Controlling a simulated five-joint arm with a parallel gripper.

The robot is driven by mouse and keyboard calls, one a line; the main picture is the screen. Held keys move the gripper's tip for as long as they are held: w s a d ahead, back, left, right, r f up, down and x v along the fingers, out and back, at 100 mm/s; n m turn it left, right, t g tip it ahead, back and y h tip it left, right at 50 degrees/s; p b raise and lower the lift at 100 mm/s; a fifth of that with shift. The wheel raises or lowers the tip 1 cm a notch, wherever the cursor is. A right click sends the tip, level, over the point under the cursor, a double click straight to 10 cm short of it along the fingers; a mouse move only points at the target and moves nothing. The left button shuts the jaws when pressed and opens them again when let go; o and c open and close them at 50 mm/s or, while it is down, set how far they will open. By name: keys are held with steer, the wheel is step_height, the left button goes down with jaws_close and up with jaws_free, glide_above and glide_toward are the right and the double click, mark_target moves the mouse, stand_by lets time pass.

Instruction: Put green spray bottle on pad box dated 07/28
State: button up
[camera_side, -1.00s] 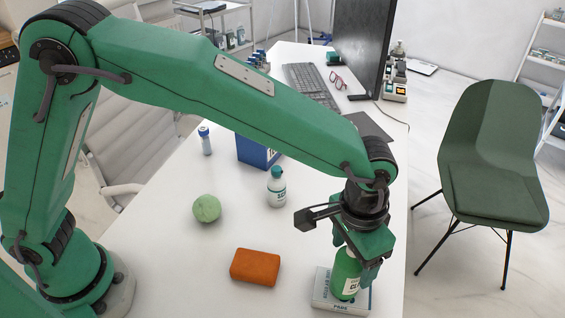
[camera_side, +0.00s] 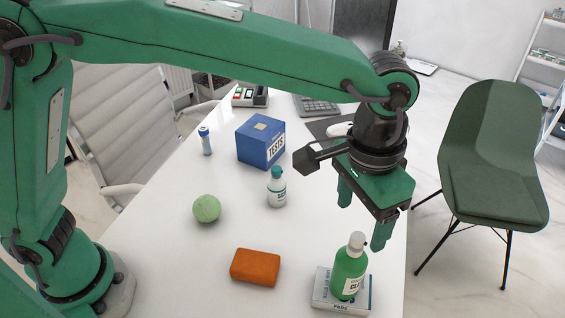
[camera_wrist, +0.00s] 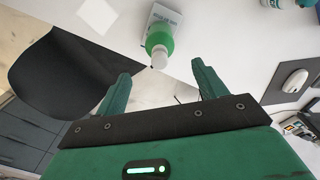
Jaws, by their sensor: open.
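The green spray bottle (camera_side: 348,270) with a pale cap stands upright on the white and blue pad box (camera_side: 325,291) near the front right of the table. The date on the box is too small to read. In the wrist view the green bottle (camera_wrist: 160,37) and the pad box (camera_wrist: 165,14) show at the top, beyond the fingers. My gripper (camera_side: 362,222) is open and empty, above and behind the bottle and apart from it. Its two fingers (camera_wrist: 158,82) are spread wide in the wrist view.
An orange block (camera_side: 255,267), a green ball (camera_side: 206,209), a white bottle with a teal cap (camera_side: 277,188), a blue box (camera_side: 261,142) and a small blue-capped tube (camera_side: 205,141) stand on the white table. A green chair (camera_side: 495,160) is at the right.

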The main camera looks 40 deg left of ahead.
steer(key=shift+r, duration=0.8)
steer(key=shift+a, duration=0.1)
steer(key=shift+a+r, duration=0.1)
steer(key=shift+a, duration=0.1)
steer(key=a+r+n+t+h, duration=0.1)
steer(key=a+r, duration=0.2)
steer(key=a, duration=0.7)
steer(key=a+r+n+t, duration=0.1)
steer(key=a+r+n, duration=0.1)
steer(key=a, duration=0.8)
steer(key=s+a+f+n+t, duration=0.1)
steer(key=s+a+f, duration=0.1)
steer(key=s+a, duration=0.3)
steer(key=s+a+f+n+t+y, duration=0.1)
steer(key=s+a+f+t, duration=0.1)
steer(key=s+a, duration=0.4)
steer(key=a, duration=0.5)
steer(key=shift+f, duration=0.2)
